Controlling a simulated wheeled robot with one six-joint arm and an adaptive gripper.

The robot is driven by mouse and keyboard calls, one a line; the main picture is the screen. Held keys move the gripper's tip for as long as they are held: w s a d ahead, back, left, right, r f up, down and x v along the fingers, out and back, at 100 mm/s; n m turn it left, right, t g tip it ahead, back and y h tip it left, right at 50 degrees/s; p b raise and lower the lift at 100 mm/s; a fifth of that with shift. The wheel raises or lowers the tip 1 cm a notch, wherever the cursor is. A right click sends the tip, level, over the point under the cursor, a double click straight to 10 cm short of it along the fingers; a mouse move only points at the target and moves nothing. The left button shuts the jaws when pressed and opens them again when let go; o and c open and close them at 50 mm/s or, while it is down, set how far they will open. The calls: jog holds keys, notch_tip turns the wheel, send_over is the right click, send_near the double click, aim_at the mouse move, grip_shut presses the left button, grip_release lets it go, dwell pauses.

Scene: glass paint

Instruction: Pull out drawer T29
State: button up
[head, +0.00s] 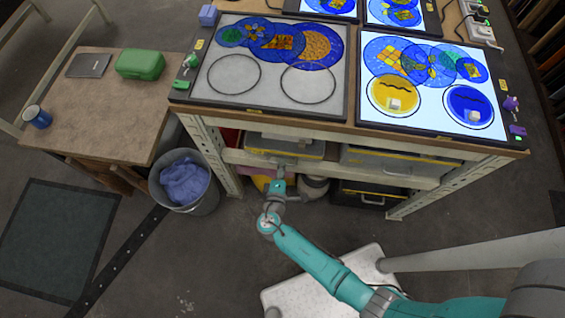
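Under the workbench two grey drawer fronts with yellow trim show in the head view. The left drawer (262,145) is right above my gripper, and the right drawer (365,160) is farther along the bench. I cannot read a T29 label on either one. My teal arm reaches in from the lower right, and my gripper (281,172) is at the bench front, by the lower edge of the left drawer. Its fingers are small and partly hidden, so I cannot tell whether they touch the drawer handle or are open. Both drawers look pushed in.
Two light panels, an unlit one (225,95) and a lit one (425,125), lie on the bench top. A bucket with blue cloth (185,182) stands left of the bench legs. A black case (372,198) sits below. Floor in front is partly clear.

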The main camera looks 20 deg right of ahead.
jog(key=shift+x, duration=0.8)
grip_shut()
jog(key=shift+s, duration=0.15)
